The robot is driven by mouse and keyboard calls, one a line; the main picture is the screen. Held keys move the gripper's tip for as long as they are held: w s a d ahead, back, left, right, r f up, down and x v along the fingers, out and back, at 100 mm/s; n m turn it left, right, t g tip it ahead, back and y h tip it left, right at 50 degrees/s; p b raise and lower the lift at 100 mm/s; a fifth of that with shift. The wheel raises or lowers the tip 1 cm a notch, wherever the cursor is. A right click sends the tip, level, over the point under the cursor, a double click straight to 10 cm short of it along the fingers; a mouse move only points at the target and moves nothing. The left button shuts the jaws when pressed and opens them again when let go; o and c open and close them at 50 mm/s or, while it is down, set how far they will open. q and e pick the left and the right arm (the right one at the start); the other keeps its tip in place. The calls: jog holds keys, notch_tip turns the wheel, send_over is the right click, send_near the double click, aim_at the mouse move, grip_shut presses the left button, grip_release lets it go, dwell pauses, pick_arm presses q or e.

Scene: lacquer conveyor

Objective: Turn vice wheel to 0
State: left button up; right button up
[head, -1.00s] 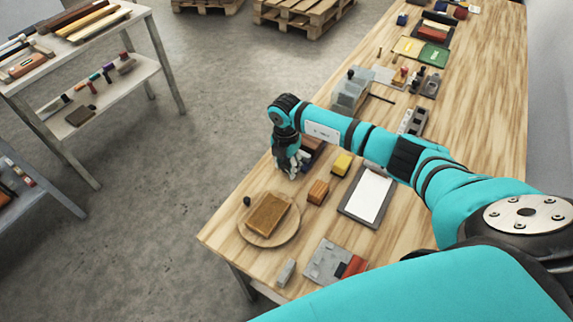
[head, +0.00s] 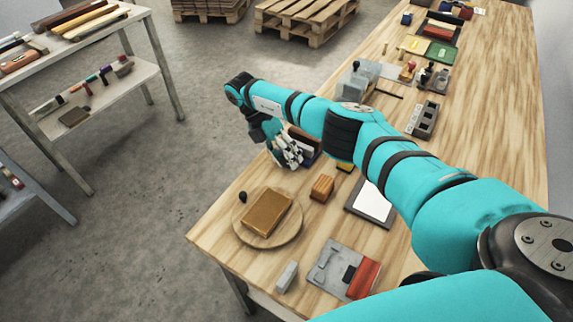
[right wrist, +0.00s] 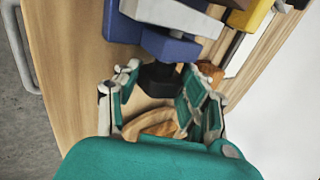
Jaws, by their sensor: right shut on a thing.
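The vice is mostly hidden behind my right gripper (head: 288,152) in the head view; part of its dark body (head: 305,137) shows beside the fingers. In the right wrist view the vice shows as a blue body (right wrist: 170,47) with a light grey piece on it. A dark hub (right wrist: 160,80), apparently the vice wheel, sticks out of it towards me. My right gripper in the wrist view (right wrist: 160,98) has its fingers on both sides of this hub and is shut on it. Any marking on the wheel is not readable. My left gripper is out of view.
A round wooden plate (head: 240,230) with a brown block (head: 268,212) lies just in front of the gripper. A small orange-brown block (head: 322,187) and a white-sheeted board (head: 372,205) lie to the right. The table's left edge is close to my right wrist.

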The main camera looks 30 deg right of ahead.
jog(key=shift+w+g+h+b, duration=0.1)
jog(key=shift+g+h+b, duration=0.2)
dwell(0.4)
jog(key=o, duration=1.2)
